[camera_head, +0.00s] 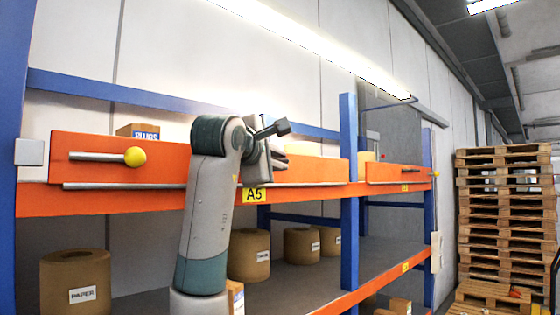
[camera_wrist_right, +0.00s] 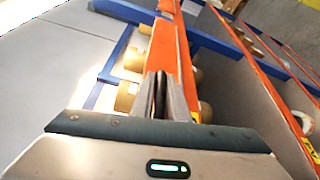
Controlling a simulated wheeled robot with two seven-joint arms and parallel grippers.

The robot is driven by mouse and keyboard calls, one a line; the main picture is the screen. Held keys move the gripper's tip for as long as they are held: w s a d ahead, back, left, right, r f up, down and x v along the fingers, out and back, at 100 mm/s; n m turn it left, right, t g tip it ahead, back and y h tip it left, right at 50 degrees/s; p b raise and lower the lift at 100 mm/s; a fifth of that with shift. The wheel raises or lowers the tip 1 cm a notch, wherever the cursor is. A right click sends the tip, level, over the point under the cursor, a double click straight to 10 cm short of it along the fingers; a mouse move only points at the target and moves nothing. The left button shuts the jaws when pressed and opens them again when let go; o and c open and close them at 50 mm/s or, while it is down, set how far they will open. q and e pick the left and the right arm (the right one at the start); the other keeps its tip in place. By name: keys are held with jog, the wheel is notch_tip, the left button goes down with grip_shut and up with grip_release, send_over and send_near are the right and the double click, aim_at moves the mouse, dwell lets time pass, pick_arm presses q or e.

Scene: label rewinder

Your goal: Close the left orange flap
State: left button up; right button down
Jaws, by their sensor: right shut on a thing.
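The left orange flap (camera_head: 310,169) is a long panel that stands upright along the front of the upper shelf. A metal rod with a yellow knob (camera_head: 135,157) is at its left end. My right gripper (camera_head: 276,160) is at the flap's top edge, right of its middle, and my arm hides part of the panel. In the right wrist view the fingers (camera_wrist_right: 162,80) are close together on the edge of the orange flap (camera_wrist_right: 184,65). The exact contact is partly hidden between the fingers. My left gripper is not in view.
A shorter right orange flap (camera_head: 395,173) is beyond a blue post (camera_head: 348,200). The orange beam (camera_head: 110,198) carries an A5 label. Paper rolls (camera_head: 75,275) stand on the lower shelf. A box (camera_head: 140,131) shows behind the flap. Stacked pallets (camera_head: 505,210) are at right.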

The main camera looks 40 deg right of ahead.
jog(key=shift+w+f, duration=0.1)
jog(key=shift+f, duration=0.05)
jog(key=c, duration=1.8)
grip_release()
jog(key=shift+w, duration=0.1)
jog(key=shift+o, duration=0.2)
jog(key=shift+a, duration=0.1)
jog(key=shift+s+a+b, duration=0.4)
jog(key=shift+a, duration=0.05)
jog(key=b+v, duration=0.7)
jog(key=v, duration=0.9)
jog(key=shift+a, duration=0.1)
